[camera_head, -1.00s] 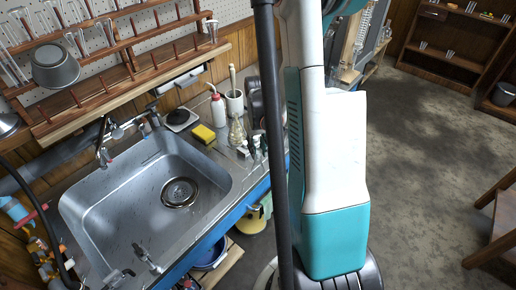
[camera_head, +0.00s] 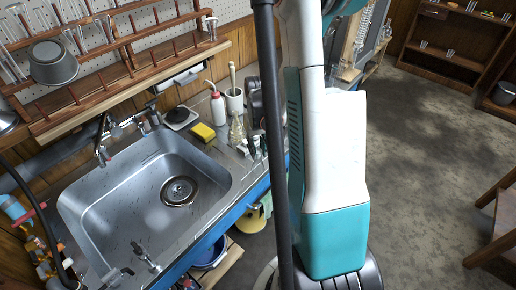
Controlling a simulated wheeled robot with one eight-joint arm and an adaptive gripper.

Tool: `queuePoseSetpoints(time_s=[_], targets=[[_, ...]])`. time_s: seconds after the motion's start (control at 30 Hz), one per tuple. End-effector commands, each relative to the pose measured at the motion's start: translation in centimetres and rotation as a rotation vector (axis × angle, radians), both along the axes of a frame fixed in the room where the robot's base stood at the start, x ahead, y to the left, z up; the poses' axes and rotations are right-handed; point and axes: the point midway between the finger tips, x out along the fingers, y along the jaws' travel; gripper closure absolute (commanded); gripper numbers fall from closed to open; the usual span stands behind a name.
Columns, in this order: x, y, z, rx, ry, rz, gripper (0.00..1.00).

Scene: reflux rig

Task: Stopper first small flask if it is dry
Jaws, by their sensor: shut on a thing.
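A small conical glass flask (camera_head: 237,131) stands on the counter right of the sink. It is small and clear here, and I cannot tell whether it is dry inside or has a stopper. Small dark and white items (camera_head: 251,147) are just right of it, partly behind a black pole; I cannot tell what they are. My white and teal arm fills the middle of the view and hides the counter behind it. I cannot make out my gripper in this view.
The steel sink (camera_head: 130,205) is left of the flask. A yellow sponge (camera_head: 203,132), a red-capped wash bottle (camera_head: 217,107) and a white pot (camera_head: 234,101) stand around it. A drying rack (camera_head: 120,75) with glassware hangs above. Open floor (camera_head: 430,150) lies to the right.

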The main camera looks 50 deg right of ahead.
Motion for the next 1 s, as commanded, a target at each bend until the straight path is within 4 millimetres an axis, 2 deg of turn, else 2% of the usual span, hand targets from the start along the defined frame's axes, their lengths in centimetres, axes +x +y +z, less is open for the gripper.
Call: queuePoseSetpoints(time_s=[0.07, 0.1, 0.17, 0.5, 0.67, 0.77, 1.0], targets=[[0.0, 0.0, 0.0, 0.0, 0.0, 0.0, 0.88], [0.0, 0.0, 0.0, 0.0, 0.0, 0.0, 0.68], [0.0, 0.0, 0.0, 0.0, 0.0, 0.0, 0.55], [0.0, 0.0, 0.1, 0.0, 0.0, 0.0, 0.54], [0.0, 0.0, 1.0, 0.0, 0.0, 0.0, 0.54], [0.0, 0.0, 2.3, 0.0, 0.0, 0.0, 0.54], [-0.1, 0.0, 6.7, 0.0, 0.0, 0.0, 0.54]])
